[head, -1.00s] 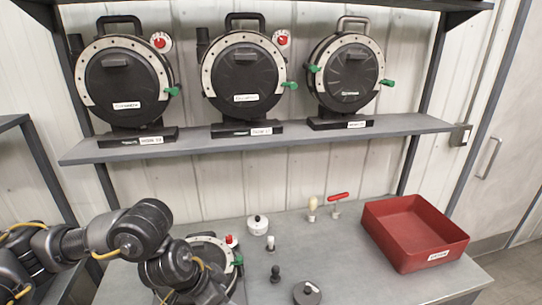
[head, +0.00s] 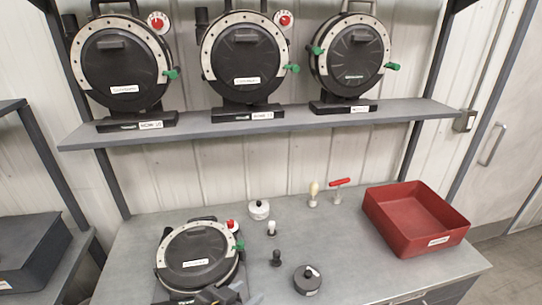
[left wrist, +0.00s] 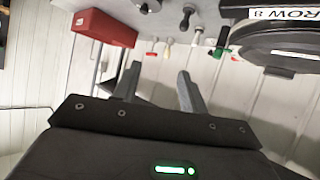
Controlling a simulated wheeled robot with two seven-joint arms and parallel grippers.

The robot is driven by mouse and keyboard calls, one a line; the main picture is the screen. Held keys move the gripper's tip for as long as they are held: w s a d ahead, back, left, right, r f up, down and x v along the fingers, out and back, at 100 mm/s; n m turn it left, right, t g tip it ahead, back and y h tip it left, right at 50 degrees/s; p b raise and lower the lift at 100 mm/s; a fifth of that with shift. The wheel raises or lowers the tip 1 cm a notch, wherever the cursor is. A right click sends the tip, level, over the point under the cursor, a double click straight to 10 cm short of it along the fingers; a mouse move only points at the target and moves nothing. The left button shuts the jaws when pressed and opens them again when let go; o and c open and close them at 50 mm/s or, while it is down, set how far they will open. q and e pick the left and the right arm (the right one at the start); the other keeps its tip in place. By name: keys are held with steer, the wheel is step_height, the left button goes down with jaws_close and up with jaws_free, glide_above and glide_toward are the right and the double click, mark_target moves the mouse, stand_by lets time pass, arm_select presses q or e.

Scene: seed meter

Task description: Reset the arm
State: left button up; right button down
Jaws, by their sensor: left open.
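My left gripper (head: 238,296) shows at the bottom edge of the head view, at the front of the seed meter on the bench (head: 197,258). Most of that arm is out of the picture. In the left wrist view its two grey fingers (left wrist: 157,88) stand apart with nothing between them. The bench meter is a round black unit with a pale rim, a red knob and a green lever. Its label reads ROW 8 in the left wrist view (left wrist: 285,42), where it appears apart from the fingers. My right gripper is not in view.
Three similar meters stand on the grey shelf (head: 280,124). On the bench are a white round part (head: 259,210), small knobs, a dark disc (head: 307,280), a cream-handled tool (head: 313,193), a red-handled tool (head: 339,185) and a red bin (head: 408,243). The bench's right front is clear.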

arm_select(q)
steer(key=s+a+f+n+g+y, duration=0.4)
steer(key=s+a+f+g+y, duration=0.3)
steer(key=s+a+f, duration=1)
step_height(320, 180, down, 28)
steer(key=s+a+b, duration=0.1)
steer(key=s+b, duration=0.1)
steer(key=b, duration=0.5)
steer(key=s+a+f+b, duration=0.1)
steer(key=s+f+b, duration=0.1)
steer(key=s+f, duration=0.3)
steer(key=s+a+f+g+b, duration=0.1)
steer(key=s+f, duration=0.5)
steer(key=f, duration=0.6)
steer(key=s+a+f+g+b, duration=0.1)
steer(key=s+f+b, duration=0.2)
steer(key=s+f, duration=0.3)
step_height(320, 180, down, 2)
steer(key=shift+a+f+m+b, duration=0.15)
steer(key=shift+a+m+b, duration=0.1)
steer(key=shift+m+b, duration=0.1)
